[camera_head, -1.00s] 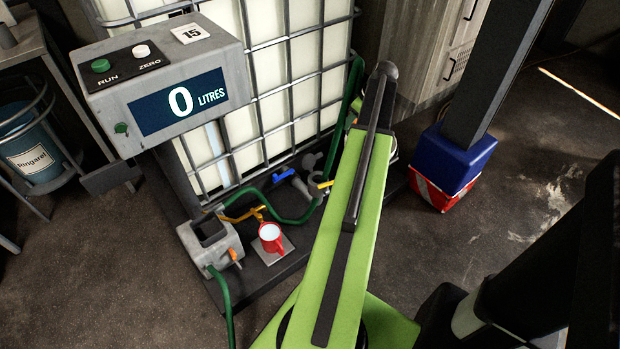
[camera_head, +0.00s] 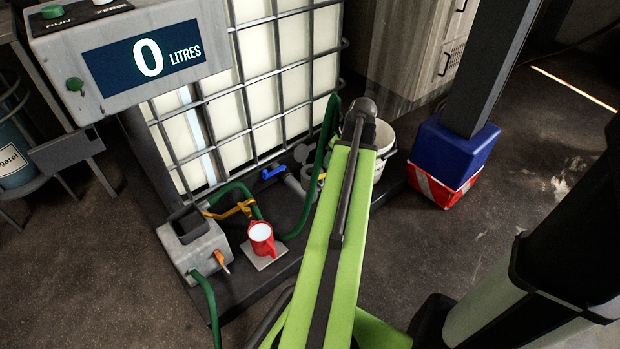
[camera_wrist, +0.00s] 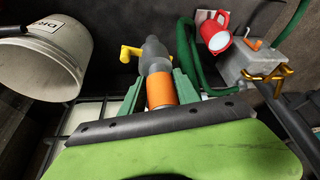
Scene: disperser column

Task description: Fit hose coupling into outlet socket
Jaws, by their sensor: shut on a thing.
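In the wrist view, my gripper (camera_wrist: 160,92) has green fingers shut around an orange band, which I take to be the hose coupling (camera_wrist: 162,91). A grey stepped fitting (camera_wrist: 154,54) with a yellow lever (camera_wrist: 130,53) lies in line just beyond the band. I cannot tell whether it is the outlet socket or part of the coupling, or whether the two are joined. A green hose (camera_wrist: 188,52) runs beside it. In the head view my arm hides the gripper. There, grey pipework (camera_head: 294,184) with a blue lever (camera_head: 273,172) sits low before the caged tank (camera_head: 246,92).
A red mug (camera_head: 262,239) stands on a small plate beside a grey pump box (camera_head: 193,247). A white bucket (camera_head: 384,138) is behind my arm. A blue-and-red block (camera_head: 452,155) surrounds a post's foot. A display box (camera_head: 140,52) reads 0 litres. Floor at right is open.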

